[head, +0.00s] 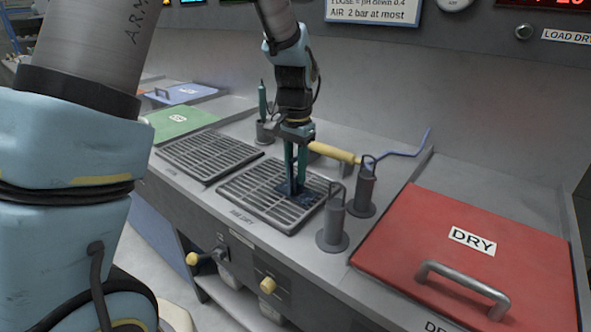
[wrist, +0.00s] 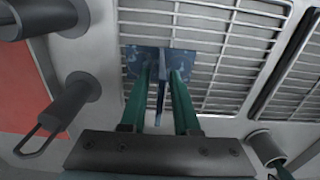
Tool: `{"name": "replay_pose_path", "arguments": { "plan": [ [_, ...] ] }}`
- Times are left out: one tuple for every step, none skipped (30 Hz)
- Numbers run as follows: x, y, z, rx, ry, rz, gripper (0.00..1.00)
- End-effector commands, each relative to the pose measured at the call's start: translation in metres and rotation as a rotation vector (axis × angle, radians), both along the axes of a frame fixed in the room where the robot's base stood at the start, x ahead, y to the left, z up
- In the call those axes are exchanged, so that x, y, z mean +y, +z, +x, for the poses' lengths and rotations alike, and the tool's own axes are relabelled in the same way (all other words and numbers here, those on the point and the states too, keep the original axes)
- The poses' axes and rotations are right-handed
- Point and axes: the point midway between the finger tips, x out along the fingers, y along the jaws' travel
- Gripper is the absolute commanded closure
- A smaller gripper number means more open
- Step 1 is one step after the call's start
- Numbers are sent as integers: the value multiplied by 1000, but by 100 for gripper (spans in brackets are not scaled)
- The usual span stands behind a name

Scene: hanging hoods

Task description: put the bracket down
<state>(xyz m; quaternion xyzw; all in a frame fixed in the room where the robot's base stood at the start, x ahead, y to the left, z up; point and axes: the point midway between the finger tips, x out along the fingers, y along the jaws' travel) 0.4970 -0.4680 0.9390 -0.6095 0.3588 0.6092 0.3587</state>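The bracket (head: 287,190) is a dark blue piece low over the right-hand slotted drying rack (head: 248,205), by the AIR DRY label. In the wrist view the bracket (wrist: 140,61) shows a flat, mottled blue plate with an upright fin at its middle. The plate looks flat against the grate, though its underside is hidden. My gripper (head: 296,182) points straight down, its two green fingers on either side of the fin. In the wrist view the fingertips (wrist: 161,75) are very close to the fin. I cannot tell whether they press on it.
Two grey upright cylindrical holders (head: 332,228) stand right of the rack, close to my gripper. A yellow-handled blue rod (head: 335,152) lies behind. A red DRY lid (head: 470,250) with a handle is at right. A second slotted rack (head: 208,154) at left is empty.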

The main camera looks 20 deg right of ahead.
Motion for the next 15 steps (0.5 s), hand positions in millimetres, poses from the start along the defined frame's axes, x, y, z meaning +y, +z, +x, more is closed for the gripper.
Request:
{"name": "replay_pose_path", "arguments": {
  "plan": [
    [0,0,0,0,0,0,63],
    [0,0,0,0,0,0,63],
    [0,0,0,0,0,0,63],
    [0,0,0,0,0,0,63],
    [0,0,0,0,0,0,63],
    [0,0,0,0,0,0,63],
    [0,0,0,0,0,0,63],
    [0,1,0,0,0,0,63],
    [0,2,0,0,0,-1,63],
    [0,3,0,0,0,-1,63],
    [0,5,0,-1,0,-2,63],
    [-1,8,1,-3,0,-3,63],
    [-1,11,1,-3,0,-4,63],
    [-1,15,1,-3,0,-3,63],
    [-1,22,1,-4,0,-5,63]
  ]
}}
